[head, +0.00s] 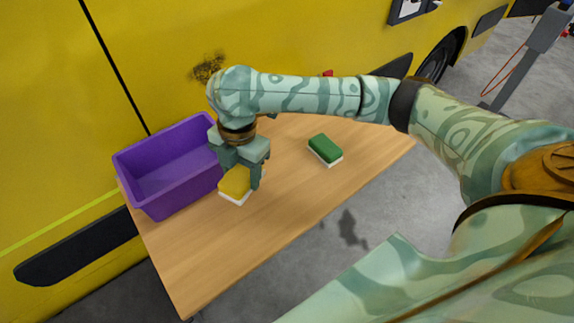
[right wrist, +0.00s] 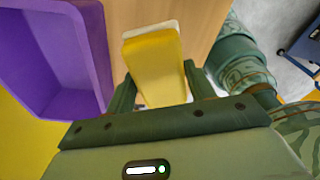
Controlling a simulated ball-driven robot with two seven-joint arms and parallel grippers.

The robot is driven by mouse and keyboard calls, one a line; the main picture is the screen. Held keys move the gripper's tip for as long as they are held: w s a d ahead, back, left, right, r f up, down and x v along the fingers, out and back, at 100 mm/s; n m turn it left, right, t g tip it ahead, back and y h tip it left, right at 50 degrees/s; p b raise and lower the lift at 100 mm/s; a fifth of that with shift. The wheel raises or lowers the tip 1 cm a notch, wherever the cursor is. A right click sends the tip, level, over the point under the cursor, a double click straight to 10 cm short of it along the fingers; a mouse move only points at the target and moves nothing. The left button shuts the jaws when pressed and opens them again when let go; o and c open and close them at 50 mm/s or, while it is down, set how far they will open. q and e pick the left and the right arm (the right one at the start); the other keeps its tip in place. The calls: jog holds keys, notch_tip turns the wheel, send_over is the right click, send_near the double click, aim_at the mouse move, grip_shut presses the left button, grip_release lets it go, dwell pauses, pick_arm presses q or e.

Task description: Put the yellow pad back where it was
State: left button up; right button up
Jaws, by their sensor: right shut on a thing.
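The yellow pad (head: 235,184) has a yellow top and a white underside. It is at the table top, just right of the purple bin; I cannot tell whether it touches the wood. My right gripper (head: 240,178) comes down from above and is shut on it. In the right wrist view the yellow pad (right wrist: 154,68) sits between the two fingers (right wrist: 157,82), its far end reaching past them. Part of the pad is hidden by the gripper in the head view. My left gripper is not in view.
An empty-looking purple bin (head: 140,160) stands at the table's left end, close beside my right gripper. A green pad with a white underside (head: 325,149) lies farther right on the wooden table (head: 215,255). The table's front part is clear. A yellow vehicle (head: 60,100) stands behind.

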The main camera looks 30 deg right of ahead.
jog(key=b, duration=0.4)
send_over(286, 178)
jog(key=s+a, duration=0.1)
jog(key=a, duration=0.3)
notch_tip(286, 178, down, 4)
jog(key=f, duration=0.1)
jog(key=d+f+b, duration=0.2)
jog(key=shift+w+d, duration=0.15)
jog(key=shift+w, duration=0.1)
jog(key=shift+w+d+f, duration=0.15)
jog(key=shift+d+f, duration=0.15)
jog(key=shift+d, duration=0.1)
jog(key=f+b, duration=0.1)
jog(key=d+f+b, duration=0.1)
jog(key=f, duration=0.1)
jog(key=f+b, duration=0.2)
jog(key=shift+w+d, duration=0.15)
jog(key=shift+d, duration=0.1)
jog(key=shift+r, duration=0.15)
jog(key=shift+c, duration=0.4)
jog(key=o, duration=1)
jog(key=shift+c, duration=0.2)
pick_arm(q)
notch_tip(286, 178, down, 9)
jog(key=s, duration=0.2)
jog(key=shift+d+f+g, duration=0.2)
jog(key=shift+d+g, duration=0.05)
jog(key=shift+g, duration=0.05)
